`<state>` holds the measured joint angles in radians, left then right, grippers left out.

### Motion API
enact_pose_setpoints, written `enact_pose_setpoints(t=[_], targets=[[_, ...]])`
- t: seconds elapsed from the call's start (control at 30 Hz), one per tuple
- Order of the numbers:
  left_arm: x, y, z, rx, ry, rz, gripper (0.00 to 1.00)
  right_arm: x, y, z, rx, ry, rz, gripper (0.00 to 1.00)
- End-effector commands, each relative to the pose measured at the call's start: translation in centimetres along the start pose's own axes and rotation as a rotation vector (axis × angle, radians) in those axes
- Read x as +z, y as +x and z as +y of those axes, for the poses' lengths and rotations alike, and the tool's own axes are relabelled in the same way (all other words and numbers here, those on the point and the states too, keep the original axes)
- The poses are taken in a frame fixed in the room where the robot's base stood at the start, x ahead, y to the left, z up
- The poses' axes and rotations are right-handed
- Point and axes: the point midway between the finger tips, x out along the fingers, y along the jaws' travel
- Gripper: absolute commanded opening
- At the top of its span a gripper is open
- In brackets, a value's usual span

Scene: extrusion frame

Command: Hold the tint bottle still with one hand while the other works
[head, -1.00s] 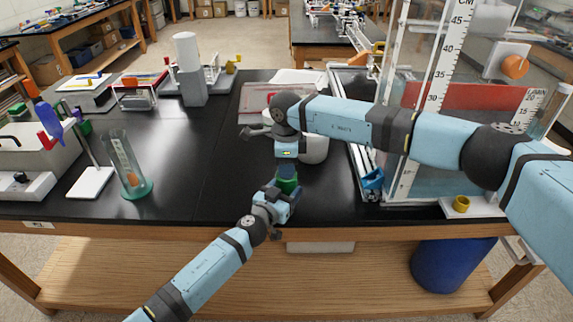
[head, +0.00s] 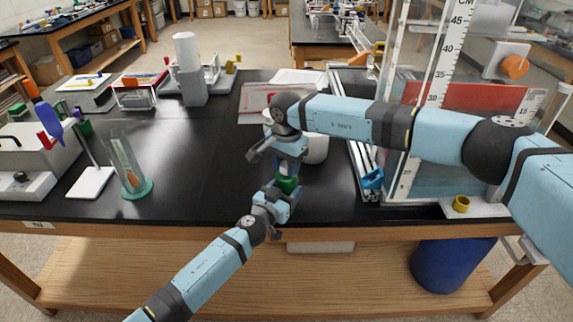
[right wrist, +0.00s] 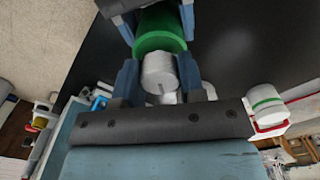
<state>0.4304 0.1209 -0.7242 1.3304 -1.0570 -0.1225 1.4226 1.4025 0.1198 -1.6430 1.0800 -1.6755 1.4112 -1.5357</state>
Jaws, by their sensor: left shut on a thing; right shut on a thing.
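The tint bottle is a green cylinder (head: 287,185) with a white cap (right wrist: 158,73). It is held near the front edge of the black bench. My left gripper (head: 282,192) is shut around the green body from the front, and its fingers also show at the top of the right wrist view. My right gripper (head: 289,173) comes down from above. In the right wrist view my right gripper (right wrist: 158,82) has its two blue fingers on either side of the white cap, shut on it. The fingers hide most of the bottle in the head view.
A clear tank (head: 425,150) is to the right. A glass cylinder with a green base (head: 138,190) and a white stand (head: 92,182) are at left. The bench between is clear.

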Motion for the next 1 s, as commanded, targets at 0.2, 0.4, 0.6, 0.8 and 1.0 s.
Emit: enact_pose_setpoints(t=[0.2,0.4,0.6,0.8,1.0], targets=[[0.10,-0.04,-0.04,-0.001,0.000,-0.002,0.33,-0.12,-0.10,0.00,0.000,-0.177,0.003,0.13],[0.11,-0.05,-0.03,-0.001,0.000,-0.002,0.33,-0.13,-0.10,0.00,0.000,-0.301,0.003,0.13],[0.11,-0.05,-0.03,-0.001,0.000,-0.002,0.33,-0.13,-0.11,0.00,0.000,-0.376,0.003,0.13],[0.12,-0.05,-0.03,0.000,0.000,-0.002,0.33,-0.13,-0.11,0.00,0.000,-0.408,0.003,0.13],[0.12,-0.05,-0.03,0.000,0.000,-0.002,0.33,-0.14,-0.12,0.00,0.000,-0.414,0.003,0.13]])
